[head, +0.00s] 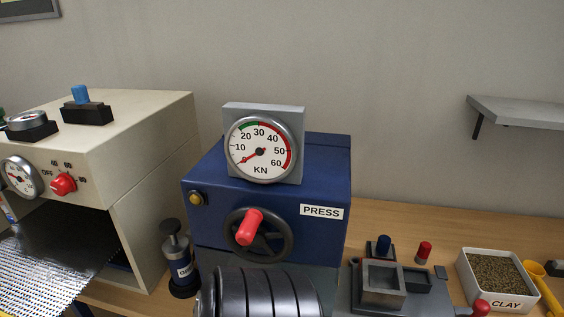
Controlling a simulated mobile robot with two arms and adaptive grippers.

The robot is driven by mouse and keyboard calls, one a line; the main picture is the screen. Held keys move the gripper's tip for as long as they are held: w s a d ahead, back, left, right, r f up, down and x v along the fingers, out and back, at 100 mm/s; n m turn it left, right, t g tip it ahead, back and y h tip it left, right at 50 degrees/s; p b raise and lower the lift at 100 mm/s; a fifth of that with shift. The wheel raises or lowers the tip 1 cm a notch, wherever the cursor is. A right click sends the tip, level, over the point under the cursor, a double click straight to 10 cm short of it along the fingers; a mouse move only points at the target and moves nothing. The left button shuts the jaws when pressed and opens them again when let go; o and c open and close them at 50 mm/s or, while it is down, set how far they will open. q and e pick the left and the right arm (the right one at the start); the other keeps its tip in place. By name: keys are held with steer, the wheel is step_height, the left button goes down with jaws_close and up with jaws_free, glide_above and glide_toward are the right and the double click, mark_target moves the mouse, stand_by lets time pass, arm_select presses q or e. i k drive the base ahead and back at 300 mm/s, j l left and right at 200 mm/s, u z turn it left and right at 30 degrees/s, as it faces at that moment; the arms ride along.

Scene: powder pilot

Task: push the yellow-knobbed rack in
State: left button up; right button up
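A silver mesh rack (62,262) sticks out of the dark opening of the cream oven (135,140) at the left of the head view. Its front part runs out of the picture at the lower left. No yellow knob shows on the visible part of the rack. The oven's opening (75,215) is dark inside, and the oven's front carries a red knob (63,184) and a dial (20,177).
A blue press (320,235) with a gauge (261,150) and a red-handled wheel (268,250) stands in the middle. A dark bottle-like object (177,262) stands between oven and press. A clay tray (495,275) and a grey mould (383,285) lie at right.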

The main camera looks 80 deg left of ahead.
mark_target(2, 315)
steer(key=u, duration=4.15)
